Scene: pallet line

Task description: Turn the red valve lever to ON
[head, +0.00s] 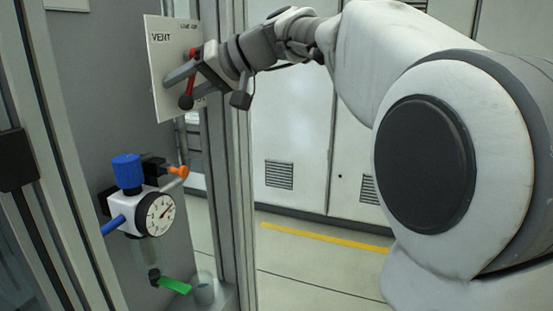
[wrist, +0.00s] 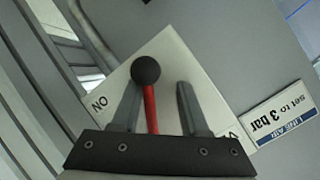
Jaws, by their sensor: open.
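The red valve lever (head: 188,88) with a dark ball knob hangs down in front of a white plate (head: 164,62) marked VENT at its upper left. In the wrist view the lever's red shaft (wrist: 150,108) stands between my two fingers, nearer the left one, and its ball sits beyond the fingertips. My gripper (wrist: 158,84) is open around the shaft; I cannot tell whether a finger touches it. In the head view my gripper (head: 182,82) is at the plate and partly hides the lever. ON is printed at the plate's left corner in the wrist view (wrist: 101,103).
Below the plate is a regulator with a blue knob (head: 127,171), a round gauge (head: 160,214) and an orange fitting (head: 179,171). A green lever (head: 174,286) sits lower. Metal frame posts stand left and right. A "set to 3 bar" label (wrist: 280,113) is beside the plate.

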